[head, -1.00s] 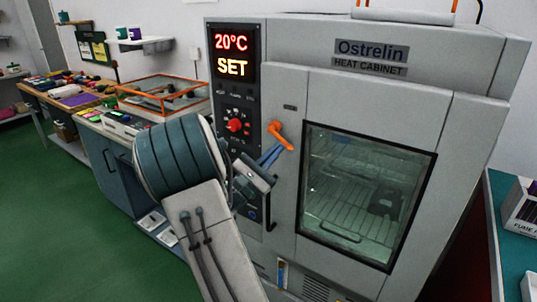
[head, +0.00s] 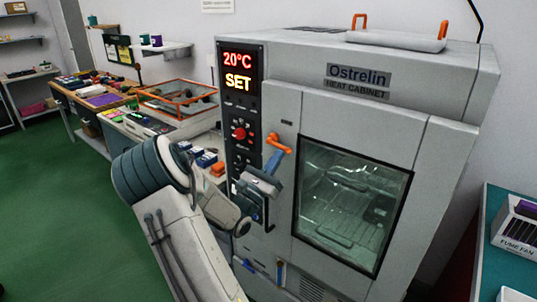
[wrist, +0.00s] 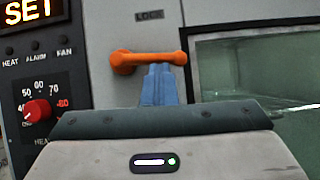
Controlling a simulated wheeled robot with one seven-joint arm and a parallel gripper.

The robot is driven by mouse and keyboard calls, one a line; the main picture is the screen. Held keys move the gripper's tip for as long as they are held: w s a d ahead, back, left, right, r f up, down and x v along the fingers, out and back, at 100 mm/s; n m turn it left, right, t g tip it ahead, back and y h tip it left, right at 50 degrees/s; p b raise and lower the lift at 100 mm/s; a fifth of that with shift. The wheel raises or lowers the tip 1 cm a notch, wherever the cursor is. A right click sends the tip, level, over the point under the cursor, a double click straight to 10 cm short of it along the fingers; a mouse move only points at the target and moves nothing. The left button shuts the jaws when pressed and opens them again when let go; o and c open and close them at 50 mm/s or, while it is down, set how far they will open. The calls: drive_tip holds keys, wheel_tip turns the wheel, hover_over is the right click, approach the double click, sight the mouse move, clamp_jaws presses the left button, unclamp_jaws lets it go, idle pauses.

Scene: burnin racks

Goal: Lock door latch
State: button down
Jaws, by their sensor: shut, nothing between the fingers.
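The orange door latch handle (head: 278,144) is on the front of the grey heat cabinet, left of the door window. In the wrist view the handle (wrist: 150,60) lies about level, its round hub at the left and its free end at the right, under a "LOCK" label (wrist: 149,15). My gripper (head: 273,163) is at the latch. Its blue fingers (wrist: 158,84) are shut together and empty, just below the right part of the handle. I cannot tell whether they touch it. The cabinet door (head: 405,135) looks closed.
Left of the latch is the control panel (head: 241,105) with a red knob (wrist: 37,111) and a lit "20°C SET" display. A vertical door handle (head: 268,212) is below the latch. A tray with orange handles (head: 395,40) is on the cabinet top. Benches stand at both sides.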

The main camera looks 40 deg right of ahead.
drive_tip(key=shift+s+r+n+t+p, duration=0.1)
drive_tip(key=shift+r+n+t+p, duration=0.1)
drive_tip(key=shift+n+t+p, duration=0.45)
drive_tip(key=shift+f+n, duration=0.1)
drive_tip(key=shift+n, duration=0.15)
drive_tip(key=w+d+f+b+v, duration=0.1)
drive_tip(key=b+v, duration=0.3)
drive_tip(key=v, duration=0.8)
drive_tip(key=shift+s+a+f+b, duration=0.2)
drive_tip(key=shift+f+b, duration=0.15)
drive_tip(key=shift+f, duration=0.4)
